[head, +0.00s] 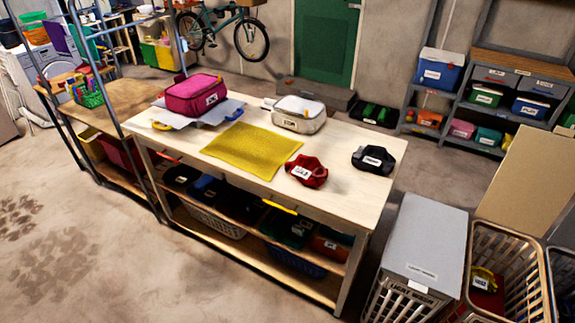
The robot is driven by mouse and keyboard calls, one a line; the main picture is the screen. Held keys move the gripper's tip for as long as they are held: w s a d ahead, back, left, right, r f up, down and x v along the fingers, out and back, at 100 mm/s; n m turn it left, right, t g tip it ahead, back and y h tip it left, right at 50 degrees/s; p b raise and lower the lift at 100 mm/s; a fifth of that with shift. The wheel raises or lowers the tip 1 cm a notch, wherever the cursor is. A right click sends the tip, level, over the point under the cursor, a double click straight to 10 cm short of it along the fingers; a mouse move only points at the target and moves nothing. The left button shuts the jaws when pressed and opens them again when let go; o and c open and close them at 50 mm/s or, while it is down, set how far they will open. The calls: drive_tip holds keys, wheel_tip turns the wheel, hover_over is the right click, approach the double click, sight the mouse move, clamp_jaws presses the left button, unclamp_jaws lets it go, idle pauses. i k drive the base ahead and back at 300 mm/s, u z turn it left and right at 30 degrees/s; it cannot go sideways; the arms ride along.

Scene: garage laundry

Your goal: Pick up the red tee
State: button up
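A small dark red bundle of cloth (315,176), which looks like the red tee, lies on the pale wooden worktable (345,200) near its front right part. It carries a white label whose text is too small to read. The right corner of a yellow cloth (250,150) lies close to its left. A black bundle (379,159) with a white label lies to its right, apart from it. My gripper is not in this view.
A pink case (195,96) sits on grey cloth at the table's left, and a white case (300,117) stands at the back. A grey-lidded hamper (425,235) and an open basket (512,255) holding red and yellow items stand right of the table. Bare tabletop surrounds the red bundle's front.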

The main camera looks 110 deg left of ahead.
sight(308, 171)
drive_tip(key=k, duration=2.6)
drive_tip(key=u, duration=2.15)
